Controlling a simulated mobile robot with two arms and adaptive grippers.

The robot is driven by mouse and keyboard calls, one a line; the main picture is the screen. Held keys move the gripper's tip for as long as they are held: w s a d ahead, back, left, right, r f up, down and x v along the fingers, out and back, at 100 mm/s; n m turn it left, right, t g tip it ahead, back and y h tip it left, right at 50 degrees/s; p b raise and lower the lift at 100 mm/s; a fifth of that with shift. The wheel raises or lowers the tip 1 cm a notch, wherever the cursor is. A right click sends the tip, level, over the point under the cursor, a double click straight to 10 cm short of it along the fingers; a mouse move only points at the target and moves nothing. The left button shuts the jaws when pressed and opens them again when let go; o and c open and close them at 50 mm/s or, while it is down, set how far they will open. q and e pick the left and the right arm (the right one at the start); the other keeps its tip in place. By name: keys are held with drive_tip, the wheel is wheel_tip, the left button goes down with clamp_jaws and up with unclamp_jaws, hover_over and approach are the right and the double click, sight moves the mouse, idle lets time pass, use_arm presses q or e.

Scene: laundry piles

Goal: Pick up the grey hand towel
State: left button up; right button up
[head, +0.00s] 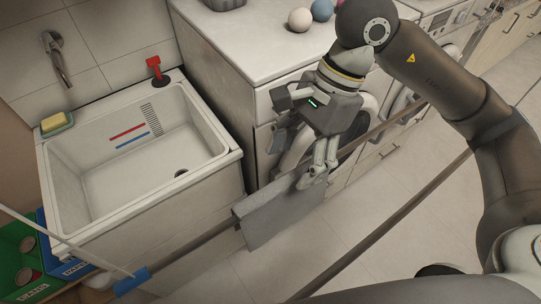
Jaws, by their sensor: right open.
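The grey hand towel (280,214) hangs folded over a rail in front of the sink and the washing machine, in the middle of the head view. My right gripper (317,178) comes in from the upper right and points down. Its fingers are at the towel's upper right end and overlap it in the picture. They are open; I cannot tell whether they touch the cloth or stand astride it. My left gripper is not in view.
The rail (205,238) runs diagonally past the white sink (75,243) and carries a blue piece (132,281) at lower left. A second rail (405,209) crosses the floor. Green and blue bins (15,262) stand at far left. A washing machine (366,113) stands behind the gripper.

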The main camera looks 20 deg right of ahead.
sight(287, 179)
drive_tip(key=shift+w, duration=0.15)
drive_tip(key=shift+s+a+f, duration=0.15)
drive_tip(key=shift+s+f, duration=0.05)
drive_tip(key=shift+f, duration=0.15)
drive_tip(key=f, duration=0.1)
drive_tip(key=s+a+f+p, duration=0.1)
drive_tip(key=f, duration=0.1)
drive_tip(key=shift+s+a, duration=0.2)
drive_tip(key=shift+a+f, duration=0.15)
drive_tip(key=shift+f, duration=0.25)
drive_tip(key=shift+w+f+p, duration=0.15)
drive_tip(key=shift+f+p, duration=0.1)
drive_tip(key=shift+p, duration=0.05)
drive_tip(key=p+x, duration=0.2)
drive_tip(key=x, duration=0.2)
drive_tip(key=shift+a+f, duration=0.15)
drive_tip(key=shift+f, duration=0.3)
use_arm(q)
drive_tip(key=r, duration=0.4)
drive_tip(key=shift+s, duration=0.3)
